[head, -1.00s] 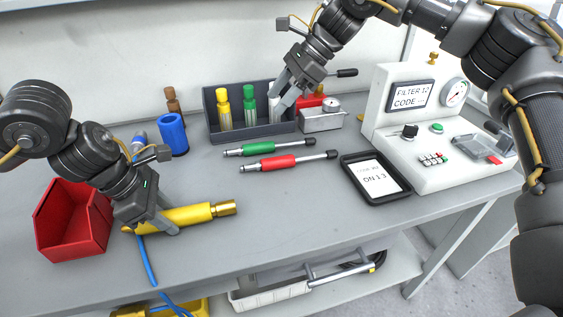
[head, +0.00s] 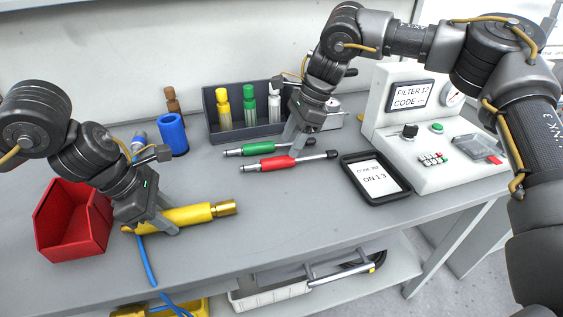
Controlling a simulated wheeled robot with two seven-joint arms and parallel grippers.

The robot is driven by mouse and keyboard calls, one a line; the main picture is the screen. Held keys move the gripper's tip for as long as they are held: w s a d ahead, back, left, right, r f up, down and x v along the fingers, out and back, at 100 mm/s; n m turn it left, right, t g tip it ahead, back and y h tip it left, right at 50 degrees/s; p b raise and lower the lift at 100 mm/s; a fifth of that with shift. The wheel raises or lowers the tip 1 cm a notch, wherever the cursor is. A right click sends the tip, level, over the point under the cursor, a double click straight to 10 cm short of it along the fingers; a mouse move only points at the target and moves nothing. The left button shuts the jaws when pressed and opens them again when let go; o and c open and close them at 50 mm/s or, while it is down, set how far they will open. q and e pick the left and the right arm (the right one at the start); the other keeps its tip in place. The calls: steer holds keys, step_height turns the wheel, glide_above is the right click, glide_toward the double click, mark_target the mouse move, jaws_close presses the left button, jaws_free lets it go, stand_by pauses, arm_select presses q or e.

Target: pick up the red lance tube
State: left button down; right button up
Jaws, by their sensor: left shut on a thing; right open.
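The red lance tube (head: 278,163) lies on the grey bench, with thin dark metal ends and a black tip at the right. The green lance tube (head: 258,149) lies parallel just behind it. My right gripper (head: 295,148) is open and points down over the right part of the two tubes; its fingers overlap the green tube in the view, and I cannot tell whether they touch either tube. My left gripper (head: 168,229) is shut on the yellow cylinder (head: 192,214) with a brass end, lying at the front of the bench.
A dark tray (head: 240,132) of yellow, green and white-capped bottles stands behind the tubes. A black-framed display (head: 349,176) and the white test unit (head: 428,180) are at right. A red bin (head: 68,240) and blue cup (head: 172,135) are at left. The bench's front middle is clear.

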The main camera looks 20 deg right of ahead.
mark_target(284, 157)
steer(key=shift+s+x, duration=0.1)
steer(key=shift+x, duration=1.25)
steer(key=shift+s+x, duration=0.15)
steer(key=shift+x, duration=1.2)
steer(key=shift+a+r, duration=0.1)
steer(key=shift+c, duration=0.3)
jaws_close()
